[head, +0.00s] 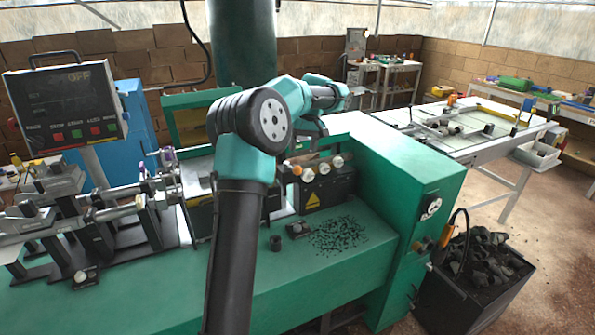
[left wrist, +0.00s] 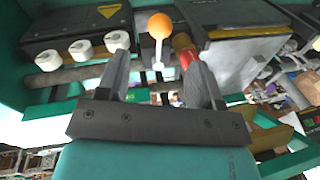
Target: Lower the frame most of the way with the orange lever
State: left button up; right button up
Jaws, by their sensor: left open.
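The orange lever has an orange ball on a short pale stem and shows in the left wrist view (left wrist: 160,27). It stands ahead of and between the fingers of my open left gripper (left wrist: 163,72), with no contact visible. A red and yellow handle (left wrist: 186,52) is beside it, near the right finger. In the head view the orange ball (head: 297,170) is beside the white knobs on the machine. My left arm hides much of that area, and its fingertips are not clear there. I cannot tell which part is the frame. My right gripper is not in view.
Several white knobs (head: 323,168) line a black box (head: 328,188) with a warning triangle. Dark scraps (head: 340,235) lie on the green machine top. A control panel (head: 65,105) stands left. A black bin (head: 470,285) is at lower right. A work table (head: 470,150) stands beyond.

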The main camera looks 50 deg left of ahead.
aim_at(297, 170)
pick_arm(q)
jog(key=f, duration=0.3)
jog(key=s+f, duration=0.1)
jog(key=f, duration=0.2)
jog(key=a+f, duration=0.1)
jog(key=f, duration=0.2)
jog(key=shift+s+f, duration=0.15)
jog(key=shift+s, duration=0.15)
jog(key=shift+c, duration=0.3)
grip_shut()
